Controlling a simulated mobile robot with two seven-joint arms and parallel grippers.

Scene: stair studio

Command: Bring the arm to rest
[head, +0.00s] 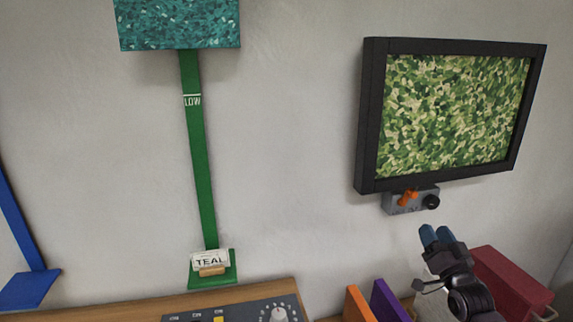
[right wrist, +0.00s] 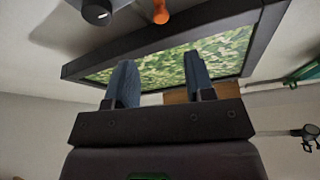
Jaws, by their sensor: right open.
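My right gripper (head: 436,236) is at the lower right of the head view, its two blue fingers pointing up toward the wall. It is below and in front of a small grey control box (head: 408,207) with an orange lever and a black knob (head: 431,202). In the right wrist view the gripper (right wrist: 158,85) has its blue fingers apart with nothing between them. The black-framed screen (right wrist: 165,30) lies beyond the fingers there, with the orange lever (right wrist: 160,13) and black knob (right wrist: 97,12) at the top. My left gripper is not in view.
A dark red box (head: 512,285) stands right of my right gripper. Orange (head: 358,303) and purple (head: 388,300) upright pieces stand left of it. A grey panel with a dial (head: 250,308) lies on a wooden surface. A green strip (head: 198,150) with a TEAL label is on the wall.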

